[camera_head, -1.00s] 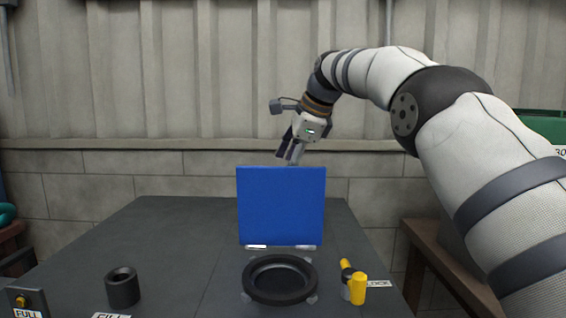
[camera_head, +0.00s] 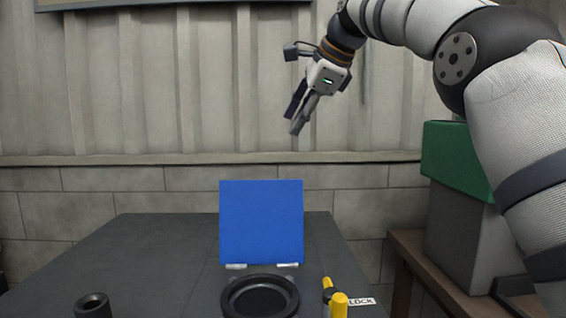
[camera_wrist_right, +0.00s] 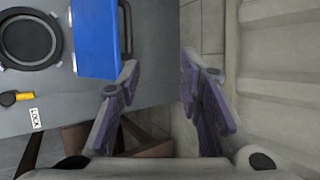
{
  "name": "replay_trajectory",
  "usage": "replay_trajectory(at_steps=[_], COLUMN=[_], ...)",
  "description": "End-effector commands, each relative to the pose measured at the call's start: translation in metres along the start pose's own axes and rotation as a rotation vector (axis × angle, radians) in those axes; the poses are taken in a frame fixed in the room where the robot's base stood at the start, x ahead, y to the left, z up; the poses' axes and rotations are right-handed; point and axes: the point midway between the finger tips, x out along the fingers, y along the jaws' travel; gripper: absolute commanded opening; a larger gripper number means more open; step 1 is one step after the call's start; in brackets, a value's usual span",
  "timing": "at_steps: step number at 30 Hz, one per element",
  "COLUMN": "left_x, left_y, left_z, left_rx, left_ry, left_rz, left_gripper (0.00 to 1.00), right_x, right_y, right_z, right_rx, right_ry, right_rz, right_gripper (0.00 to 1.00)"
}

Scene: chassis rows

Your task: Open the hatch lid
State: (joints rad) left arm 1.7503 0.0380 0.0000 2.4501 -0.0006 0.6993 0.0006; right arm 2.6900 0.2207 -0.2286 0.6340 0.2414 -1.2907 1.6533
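The blue hatch lid (camera_head: 261,222) stands upright on its hinges behind the round black opening (camera_head: 260,297) in the head view. In the right wrist view the lid (camera_wrist_right: 96,38) shows from above, with a dark handle on its far side. The yellow latch handle (camera_head: 335,298) is right of the opening, beside a LOCK label (camera_head: 362,301). My right gripper (camera_head: 297,119) is raised above and behind the lid, apart from it. Its fingers (camera_wrist_right: 158,80) are spread with nothing between them. My left gripper is not in view.
The dark grey table (camera_head: 150,255) carries a black cylindrical socket (camera_head: 93,306) at front left. A green-topped box (camera_head: 455,160) stands on a wooden bench (camera_head: 420,262) at right. A wall rises behind the table. The air around my right gripper is free.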

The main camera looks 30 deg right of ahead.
Motion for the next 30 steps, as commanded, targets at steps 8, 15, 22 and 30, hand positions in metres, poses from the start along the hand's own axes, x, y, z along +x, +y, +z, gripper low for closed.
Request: replay_trajectory(at_steps=[8, 15, 22, 30], left_x=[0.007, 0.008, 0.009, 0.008], left_y=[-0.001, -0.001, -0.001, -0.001], left_z=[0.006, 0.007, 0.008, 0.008], left_rx=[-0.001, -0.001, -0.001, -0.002], left_ry=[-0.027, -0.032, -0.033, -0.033], left_rz=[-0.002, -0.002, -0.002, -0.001], left_gripper=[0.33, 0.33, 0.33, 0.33], right_x=[-0.037, -0.063, -0.063, -0.063], right_y=[-0.005, -0.008, -0.008, -0.007], right_z=[-0.001, -0.002, -0.001, -0.001], right_rx=[0.000, -0.001, 0.000, 0.000], right_ry=[0.006, 0.007, 0.007, 0.006], right_rz=[-0.005, -0.013, -0.011, -0.011], right_gripper=[0.33, 0.33, 0.33, 0.33])
